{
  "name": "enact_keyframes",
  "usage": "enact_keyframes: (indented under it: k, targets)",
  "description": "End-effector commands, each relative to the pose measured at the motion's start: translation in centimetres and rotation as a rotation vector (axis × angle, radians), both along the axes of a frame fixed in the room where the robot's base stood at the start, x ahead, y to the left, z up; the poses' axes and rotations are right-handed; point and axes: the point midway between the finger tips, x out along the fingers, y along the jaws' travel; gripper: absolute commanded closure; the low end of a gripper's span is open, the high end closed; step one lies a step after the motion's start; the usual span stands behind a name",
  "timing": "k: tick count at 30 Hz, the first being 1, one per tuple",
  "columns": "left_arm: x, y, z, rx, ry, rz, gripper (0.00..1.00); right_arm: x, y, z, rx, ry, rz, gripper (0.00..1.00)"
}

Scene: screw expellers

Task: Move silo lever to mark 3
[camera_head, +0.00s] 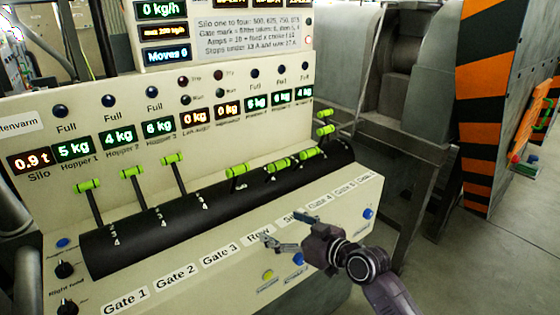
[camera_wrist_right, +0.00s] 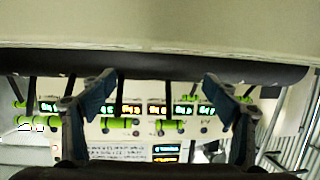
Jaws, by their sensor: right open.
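The silo lever, with a lime-green handle (camera_head: 278,165), is in the middle of the black curved drum (camera_head: 130,235), by position above the partly covered "Silo" label (camera_head: 291,217). Its handle leans toward the front, lower than the upright gate levers. The mark it points at is too small to read. My right gripper (camera_head: 282,227) is open and empty in front of the panel, below the drum and apart from the lever. In the right wrist view its fingers (camera_wrist_right: 160,85) are spread, with green handles (camera_wrist_right: 118,123) beyond them; which one is silo I cannot tell. My left gripper is out of view.
The row lever (camera_head: 237,170) stands just left of the silo lever, and another lever (camera_head: 308,153) is close on its right. Gate levers (camera_head: 172,158) stand further left. Buttons (camera_head: 298,259) sit on the front panel near my gripper. Open floor (camera_head: 430,275) is at right.

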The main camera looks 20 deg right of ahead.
Motion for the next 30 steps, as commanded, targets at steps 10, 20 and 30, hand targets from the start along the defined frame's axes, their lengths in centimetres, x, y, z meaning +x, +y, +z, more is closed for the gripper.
enact_keyframes:
  k: [10, 20, 30]
  targets:
    - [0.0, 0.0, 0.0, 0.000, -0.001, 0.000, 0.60, 6.2, -5.1, 9.9, 0.096, -0.232, -0.078, 0.19]
    - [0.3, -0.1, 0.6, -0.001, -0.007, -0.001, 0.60, 9.2, -4.7, 11.0, 0.110, -0.252, -0.088, 0.19]
    - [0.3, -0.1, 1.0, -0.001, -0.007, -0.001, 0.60, 13.1, -3.3, 10.8, 0.108, -0.251, -0.088, 0.19]
